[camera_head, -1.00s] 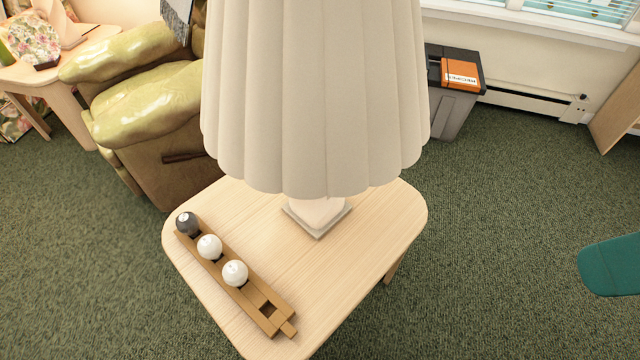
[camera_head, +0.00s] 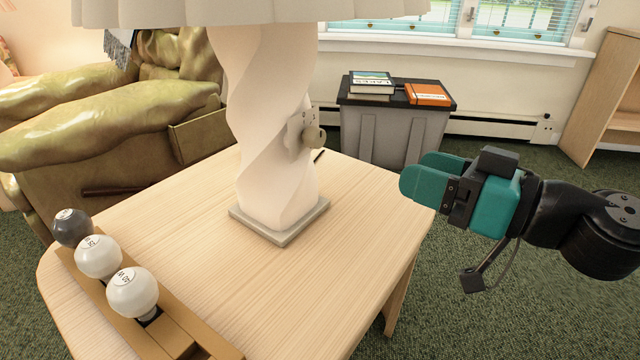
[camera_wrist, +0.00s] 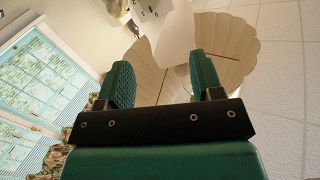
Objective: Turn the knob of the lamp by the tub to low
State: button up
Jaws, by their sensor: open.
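The lamp (camera_head: 265,130) has a twisted white body on a square grey foot and a pleated cream shade (camera_head: 250,10). Its beige knob (camera_head: 315,136) sticks out from a pale marked plate (camera_head: 296,132) on the right side of the body. In the wrist view, the knob (camera_wrist: 116,8) and lettered plate (camera_wrist: 150,10) are at the top edge, and the shade (camera_wrist: 225,45) lies beyond the fingers. The knob's setting is too small to read. My teal gripper (camera_head: 422,176) is open and empty, right of the knob and apart from it; it also shows in the wrist view (camera_wrist: 160,62).
The grey tub (camera_head: 393,135) with a dark lid and two books stands behind the table (camera_head: 310,290). A wooden rack (camera_head: 175,340) with light bulbs sits at the table's front left. A green armchair (camera_head: 110,150) is at left. The table's right half is clear.

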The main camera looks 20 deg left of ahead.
jog(key=f, duration=0.2)
jog(key=p, duration=0.4)
send_near(321, 139)
jog(key=shift+m+t, duration=0.3)
jog(key=shift+t, duration=0.1)
jog(key=x, duration=1)
jog(key=shift+s+a+f, duration=0.15)
jog(key=shift+s+a, duration=0.05)
jog(key=c, duration=0.9)
